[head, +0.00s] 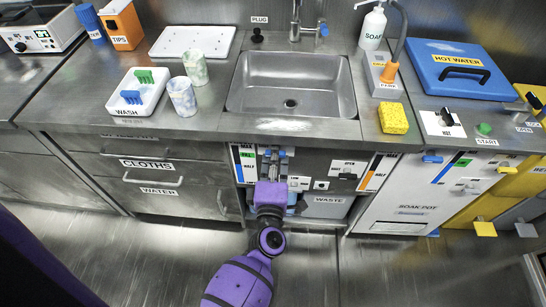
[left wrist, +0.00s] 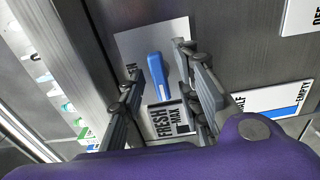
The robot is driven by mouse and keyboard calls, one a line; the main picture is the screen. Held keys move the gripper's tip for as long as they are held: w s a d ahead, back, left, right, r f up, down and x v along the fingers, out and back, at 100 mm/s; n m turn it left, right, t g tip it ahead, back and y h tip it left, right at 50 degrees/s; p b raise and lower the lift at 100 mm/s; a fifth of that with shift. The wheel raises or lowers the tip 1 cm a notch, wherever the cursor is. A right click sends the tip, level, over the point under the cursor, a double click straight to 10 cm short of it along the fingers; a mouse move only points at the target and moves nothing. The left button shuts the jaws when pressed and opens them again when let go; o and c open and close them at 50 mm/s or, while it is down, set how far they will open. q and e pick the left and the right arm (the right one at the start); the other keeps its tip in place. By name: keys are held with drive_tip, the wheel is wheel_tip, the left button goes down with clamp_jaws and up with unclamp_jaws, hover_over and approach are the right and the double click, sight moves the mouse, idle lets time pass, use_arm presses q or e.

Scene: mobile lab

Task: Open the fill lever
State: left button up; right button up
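In the left wrist view a blue lever (left wrist: 158,72) sits on a light plate on the grey cabinet front, above a label reading FRESH -MAX (left wrist: 167,117). The lever's own label is mostly hidden, so I cannot confirm that it is the fill lever. My left gripper (left wrist: 157,62) is open, with one finger on each side of the lever. I see gaps between fingers and lever. In the head view my left gripper (head: 273,156) is at the cabinet front below the sink and covers the lever. My right gripper is not in view.
The sink (head: 291,85) is above my gripper. A WASTE bin (head: 328,208) is low at the right of my arm, and drawers (head: 152,180) are at the left. The soak pot front (head: 407,200) is further right. The floor in front is clear.

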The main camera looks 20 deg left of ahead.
use_arm(q)
clamp_jaws()
drive_tip(key=m+p, duration=0.3)
drive_tip(key=m, duration=0.1)
drive_tip(key=shift+f, duration=0.15)
unclamp_jaws()
drive_tip(key=v, duration=0.7)
drive_tip(key=shift+s, duration=0.3)
drive_tip(key=shift+d, duration=0.1)
